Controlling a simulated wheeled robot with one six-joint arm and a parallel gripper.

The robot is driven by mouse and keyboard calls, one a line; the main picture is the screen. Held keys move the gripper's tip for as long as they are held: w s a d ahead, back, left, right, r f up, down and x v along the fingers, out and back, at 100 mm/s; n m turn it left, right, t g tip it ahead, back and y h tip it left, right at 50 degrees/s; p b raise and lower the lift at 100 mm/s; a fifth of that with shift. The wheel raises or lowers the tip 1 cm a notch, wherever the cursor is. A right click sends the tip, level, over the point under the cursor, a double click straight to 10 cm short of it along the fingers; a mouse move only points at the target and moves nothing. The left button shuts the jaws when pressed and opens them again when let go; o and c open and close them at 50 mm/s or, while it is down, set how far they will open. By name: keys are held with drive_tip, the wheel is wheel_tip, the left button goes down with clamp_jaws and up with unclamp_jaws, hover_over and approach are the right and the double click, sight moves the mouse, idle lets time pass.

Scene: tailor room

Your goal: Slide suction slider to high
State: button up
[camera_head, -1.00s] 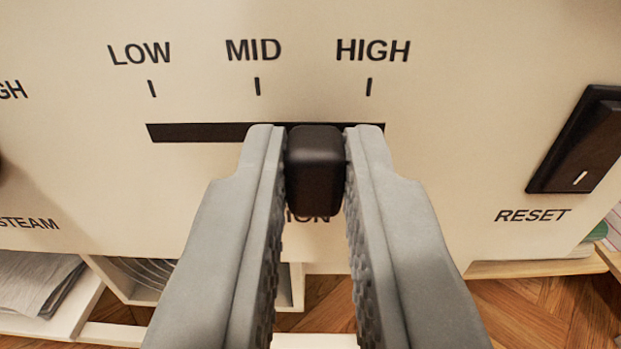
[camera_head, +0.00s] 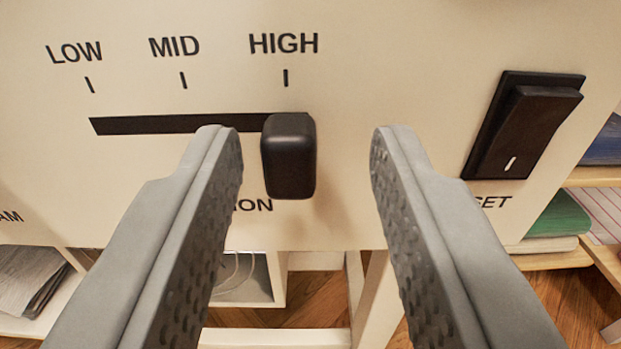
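The black suction slider knob (camera_head: 289,156) sits at the right end of its dark slot (camera_head: 180,124), below the HIGH mark (camera_head: 285,78). The MID (camera_head: 183,80) and LOW (camera_head: 90,85) marks are to its left. My gripper (camera_head: 307,145) is open, with one grey finger on each side of the knob. The left finger is nearer the knob; a wider gap shows on the right. Neither finger appears to grip it. The label under the slot is partly hidden by the knob and left finger; only "ION" shows.
Below are shelves with folded cloth (camera_head: 556,218), grey sheets (camera_head: 28,278) at left, and a wooden floor.

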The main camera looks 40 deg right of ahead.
drive_tip(key=v, duration=1.6)
drive_tip(key=shift+s, duration=0.3)
drive_tip(key=shift+a, duration=0.15)
